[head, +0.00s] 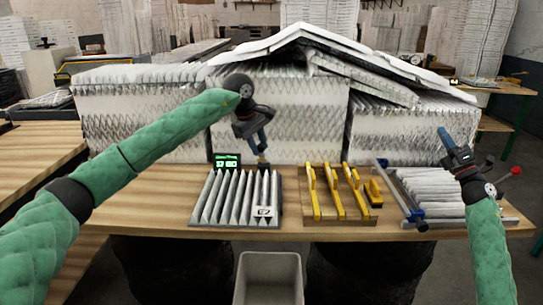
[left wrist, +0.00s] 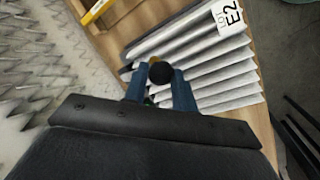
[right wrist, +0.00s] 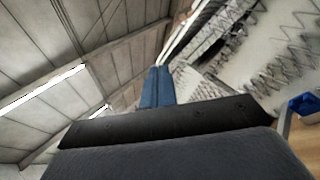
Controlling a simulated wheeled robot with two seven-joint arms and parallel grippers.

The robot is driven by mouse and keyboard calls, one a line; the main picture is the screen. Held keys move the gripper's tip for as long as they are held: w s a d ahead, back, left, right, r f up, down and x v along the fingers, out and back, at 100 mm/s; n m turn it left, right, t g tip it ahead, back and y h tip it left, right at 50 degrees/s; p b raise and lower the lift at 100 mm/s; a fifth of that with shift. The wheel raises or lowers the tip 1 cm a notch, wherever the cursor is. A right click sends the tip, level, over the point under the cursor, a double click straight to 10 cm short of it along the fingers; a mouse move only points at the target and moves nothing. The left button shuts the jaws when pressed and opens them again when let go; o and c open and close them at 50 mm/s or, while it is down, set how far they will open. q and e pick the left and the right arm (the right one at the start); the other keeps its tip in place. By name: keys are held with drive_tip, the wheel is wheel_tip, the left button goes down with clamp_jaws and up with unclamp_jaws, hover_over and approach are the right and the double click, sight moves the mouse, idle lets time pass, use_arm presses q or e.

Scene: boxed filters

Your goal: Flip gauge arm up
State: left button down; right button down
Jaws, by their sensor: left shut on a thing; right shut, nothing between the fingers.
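My left gripper (head: 264,149) points down at the back right of the pleated filter (head: 232,198) on the bench. In the left wrist view, its blue fingers (left wrist: 160,88) are shut on a round black knob (left wrist: 160,72), which I take to be the end of the gauge arm. A small brass-coloured part shows beside it. The rest of the gauge arm is hidden by the fingers. A gauge display (head: 227,160) with green digits stands behind the filter. My right gripper (head: 444,136) is shut and empty, raised at the right; its fingers (right wrist: 157,86) point up together.
A wooden tray (head: 325,219) with yellow tools lies right of the filter. A blue-and-grey clamp (head: 411,208) and another pleated filter stack (head: 436,190) lie further right. Tall stacks of filters (head: 290,110) stand close behind. A grey bin (head: 270,272) is below the bench front.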

use_arm(q)
drive_tip(key=shift+d+f, duration=0.1)
drive_tip(key=shift+f, duration=0.05)
use_arm(e)
drive_tip(key=a+r+n+g+y, duration=0.4)
drive_tip(key=a+n+g+y, duration=0.35)
drive_tip(key=a, duration=0.55)
drive_tip(key=a+r+n+g+y, duration=0.45)
drive_tip(key=a+n+g, duration=0.55)
drive_tip(key=a, duration=0.4)
drive_tip(key=a+f+m+g+h, duration=0.1)
drive_tip(key=a+f+g+h, duration=0.25)
drive_tip(key=a+f, duration=0.45)
drive_tip(key=a+f+m+g+h, duration=0.15)
drive_tip(key=a+f+g, duration=0.35)
drive_tip(key=f, duration=0.6)
drive_tip(key=w+a+r+t, duration=0.1)
drive_tip(key=w+a+r, duration=0.1)
drive_tip(key=a, duration=0.9)
drive_tip(key=shift+w+a+n, duration=0.3)
drive_tip(key=shift+w+a, duration=0.1)
